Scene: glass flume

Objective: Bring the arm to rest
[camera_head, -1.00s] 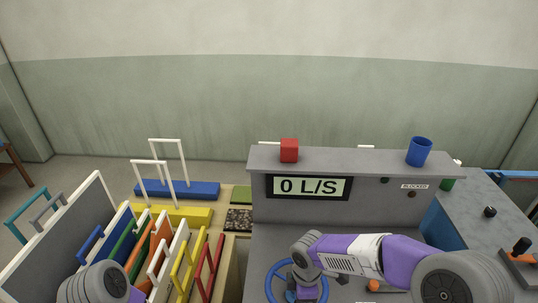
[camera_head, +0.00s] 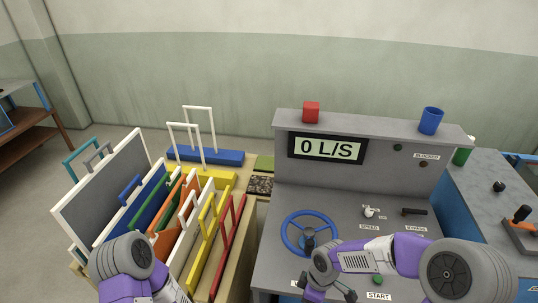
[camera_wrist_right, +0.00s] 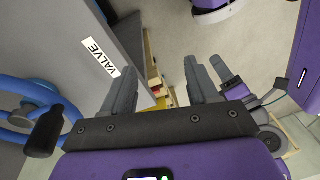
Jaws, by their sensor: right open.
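My right arm (camera_head: 395,250) comes in from the right above the grey control console (camera_head: 360,210). Its wrist bends down in front of the blue handwheel (camera_head: 283,232). In the right wrist view my right gripper (camera_wrist_right: 165,85) is open, with nothing between its fingers. The wheel's rim (camera_wrist_right: 25,88) and its black knob (camera_wrist_right: 45,132) are left of the fingers there, apart from them. A VALVE label (camera_wrist_right: 100,57) shows on the console. My left arm (camera_head: 130,262) enters at the lower left. Its gripper is out of view.
A rack of coloured gates, including a red one (camera_head: 231,245), stands left of the console. A red block (camera_head: 311,112) and blue cup (camera_head: 431,121) sit on the console's top ledge. A lever (camera_head: 414,212) stands right of the wheel.

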